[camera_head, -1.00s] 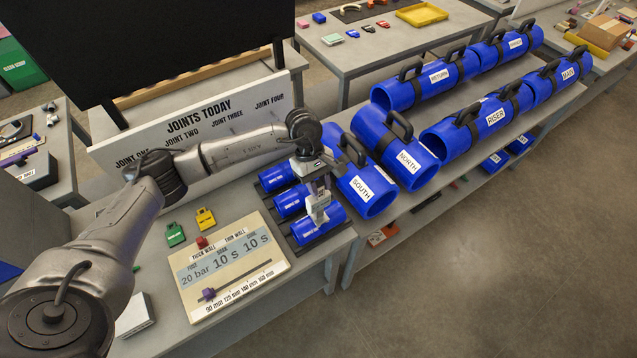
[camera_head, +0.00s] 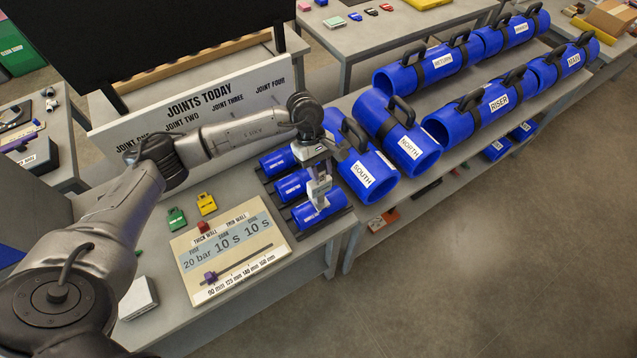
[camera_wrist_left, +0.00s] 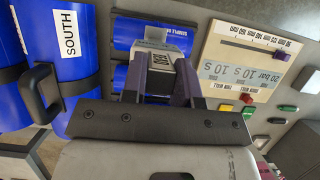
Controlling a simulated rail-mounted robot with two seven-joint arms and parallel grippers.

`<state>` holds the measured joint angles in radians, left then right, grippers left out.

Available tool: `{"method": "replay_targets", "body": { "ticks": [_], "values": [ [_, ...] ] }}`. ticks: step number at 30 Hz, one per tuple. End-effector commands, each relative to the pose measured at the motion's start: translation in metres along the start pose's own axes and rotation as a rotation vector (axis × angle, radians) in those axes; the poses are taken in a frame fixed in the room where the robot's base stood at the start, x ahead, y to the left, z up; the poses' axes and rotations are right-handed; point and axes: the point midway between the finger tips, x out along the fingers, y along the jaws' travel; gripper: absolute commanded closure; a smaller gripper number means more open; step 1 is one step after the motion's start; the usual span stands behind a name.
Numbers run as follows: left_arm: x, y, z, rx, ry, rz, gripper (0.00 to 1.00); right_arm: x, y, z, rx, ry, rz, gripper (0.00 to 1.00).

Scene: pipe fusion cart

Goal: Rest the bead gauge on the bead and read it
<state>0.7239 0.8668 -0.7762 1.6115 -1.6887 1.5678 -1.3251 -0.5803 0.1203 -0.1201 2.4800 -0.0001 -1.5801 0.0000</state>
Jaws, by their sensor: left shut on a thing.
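My left gripper (camera_head: 319,180) points down over the sample rack and is shut on the bead gauge. The bead gauge (camera_head: 320,193) is a pale block; its face reads BEAD in the left wrist view (camera_wrist_left: 160,66), where it sits between my dark fingers. The gauge's lower end is at the front blue sample pipe (camera_head: 333,205) in the head view. I cannot tell whether it touches the pipe or its bead. Two more blue sample pipes, the middle one (camera_head: 291,187) and the back one (camera_head: 277,161), lie behind it. My right gripper is out of view.
The cream settings board (camera_head: 200,240) with a purple slider lies left of the samples. Green (camera_head: 176,219) and yellow (camera_head: 206,203) tags lie beyond it. The large SOUTH pipe (camera_head: 368,178) stands close to the right of my gripper. The JOINTS TODAY board (camera_head: 215,115) is behind my arm.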

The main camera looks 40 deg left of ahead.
Motion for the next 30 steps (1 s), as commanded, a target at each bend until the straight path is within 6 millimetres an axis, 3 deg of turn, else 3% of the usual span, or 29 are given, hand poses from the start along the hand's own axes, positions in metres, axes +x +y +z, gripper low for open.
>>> {"method": "replay_targets", "body": {
  "ticks": [11, 30],
  "values": [
    [-0.002, -0.001, 0.000, -0.003, 0.003, -0.005, 0.97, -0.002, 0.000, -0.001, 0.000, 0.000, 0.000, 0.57],
    [-0.043, 0.000, 0.018, 0.000, 0.001, 0.001, 0.97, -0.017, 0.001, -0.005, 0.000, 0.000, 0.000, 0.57]
  ]
}}
